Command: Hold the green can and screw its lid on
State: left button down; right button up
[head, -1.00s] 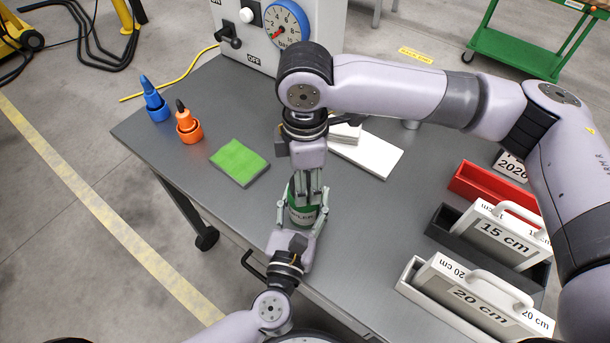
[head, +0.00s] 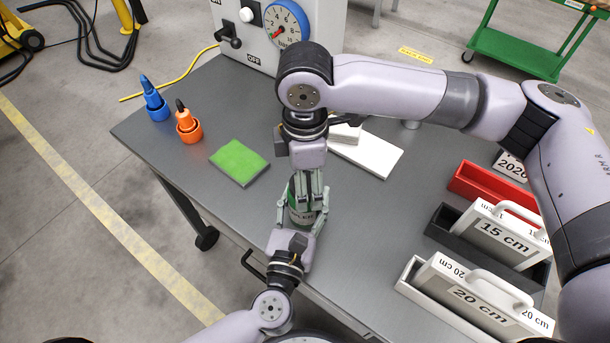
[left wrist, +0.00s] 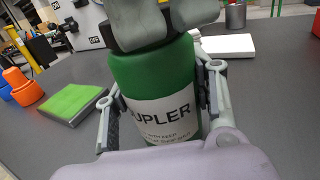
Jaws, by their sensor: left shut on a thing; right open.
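The green can (head: 301,213) stands upright at the table's front edge, with a white label reading "UPLER" in the left wrist view (left wrist: 152,72). My left gripper (head: 300,219) is shut around the can's sides; its fingers flank the can in the left wrist view. My right gripper (head: 313,196) points down at the can's top from above, with its fingers open. In the left wrist view its grey fingers (left wrist: 155,25) cover the can's top. The lid is hidden there, and I cannot tell how it sits.
A green sponge-like block (head: 239,161), an orange bottle (head: 188,128) and a blue bottle (head: 155,106) stand left on the grey table (head: 230,210). White blocks (head: 370,154) lie behind my right gripper.

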notch_tip(320, 180, up, 12)
dwell(0.6)
pick_arm(q)
jog(key=c, duration=0.6)
grip_release()
jog(key=v, duration=1.2)
pick_arm(e)
jog(key=shift+f, duration=0.1)
